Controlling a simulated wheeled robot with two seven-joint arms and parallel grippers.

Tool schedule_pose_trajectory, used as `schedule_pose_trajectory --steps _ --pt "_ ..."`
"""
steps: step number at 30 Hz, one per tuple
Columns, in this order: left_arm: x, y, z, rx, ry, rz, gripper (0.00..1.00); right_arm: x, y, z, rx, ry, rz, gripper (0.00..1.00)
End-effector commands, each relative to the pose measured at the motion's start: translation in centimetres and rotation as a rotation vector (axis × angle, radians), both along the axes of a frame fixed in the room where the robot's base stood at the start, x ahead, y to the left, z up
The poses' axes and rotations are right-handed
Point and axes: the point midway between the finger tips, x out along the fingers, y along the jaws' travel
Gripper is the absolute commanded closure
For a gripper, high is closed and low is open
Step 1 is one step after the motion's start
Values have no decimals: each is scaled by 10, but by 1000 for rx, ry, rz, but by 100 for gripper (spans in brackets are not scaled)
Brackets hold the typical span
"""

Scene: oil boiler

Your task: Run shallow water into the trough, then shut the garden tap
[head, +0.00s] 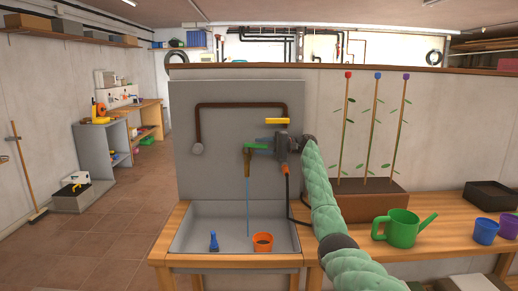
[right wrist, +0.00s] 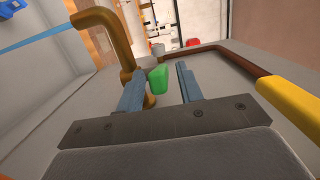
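The brass garden tap (head: 247,164) sticks out from the grey back panel above the grey trough (head: 190,236). A thin blue stream of water (head: 248,205) falls from its spout into the trough; I cannot tell the water's depth. The tap's green lever (head: 255,146) points sideways. My right gripper (head: 266,143) is at the lever. In the right wrist view, the green lever (right wrist: 157,79) shows between the two spread fingers, nearer the left one, with a clear gap to the right one. The water stream (right wrist: 38,38) shows beside the brass spout (right wrist: 97,18). My left gripper is out of view.
A brown pipe with a yellow lever (head: 277,121) runs just above my right gripper. The bench at right holds a green watering can (head: 402,229) and a brown planter (head: 360,205) with stakes.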

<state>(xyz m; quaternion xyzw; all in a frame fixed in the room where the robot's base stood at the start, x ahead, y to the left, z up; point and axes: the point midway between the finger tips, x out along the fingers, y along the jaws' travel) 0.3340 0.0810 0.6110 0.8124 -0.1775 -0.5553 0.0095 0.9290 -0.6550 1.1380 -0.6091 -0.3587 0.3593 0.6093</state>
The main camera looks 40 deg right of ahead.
Motion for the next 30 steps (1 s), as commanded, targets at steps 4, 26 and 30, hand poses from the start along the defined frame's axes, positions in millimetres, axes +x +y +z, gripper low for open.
schedule_pose_trajectory --steps 4,26,30 --pt "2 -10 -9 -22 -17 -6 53 -12 -22 -2 -1 0 -2 64" --pt "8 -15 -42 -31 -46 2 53 -31 -56 -1 0 1 -1 79" --pt "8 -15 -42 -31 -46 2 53 -30 -56 -1 0 0 -1 100"
